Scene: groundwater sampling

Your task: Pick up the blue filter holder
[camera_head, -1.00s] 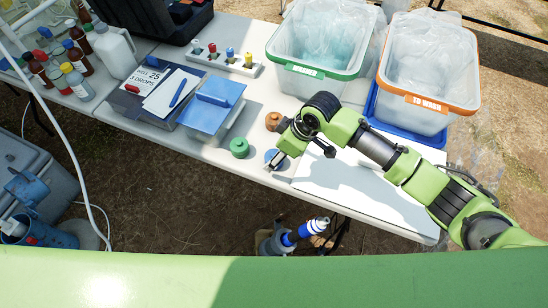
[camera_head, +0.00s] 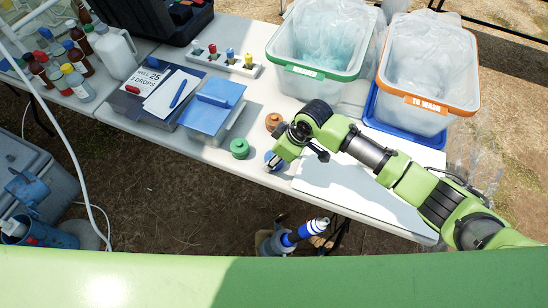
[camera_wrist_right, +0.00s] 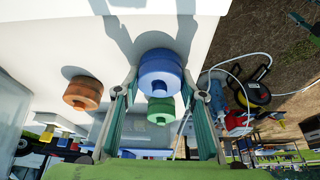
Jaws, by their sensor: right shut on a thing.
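The blue filter holder (camera_wrist_right: 160,70) is a round, ridged disc with a smaller stub on its front. In the wrist view it sits between the fingertips of my right gripper (camera_wrist_right: 160,82), which is shut on it. In the head view the gripper (camera_head: 277,160) is over the holder (camera_head: 269,156) at the table's front edge and hides most of it. The holder appears to be at the table surface; I cannot tell any lift. My left gripper is not in view.
A green holder (camera_head: 239,148) and an orange holder (camera_head: 273,121) stand close by on the white table (camera_head: 225,157). A blue-lidded box (camera_head: 210,105) is to the left. A white sheet (camera_head: 345,190) lies to the right, with two bins (camera_head: 318,72) (camera_head: 430,100) behind.

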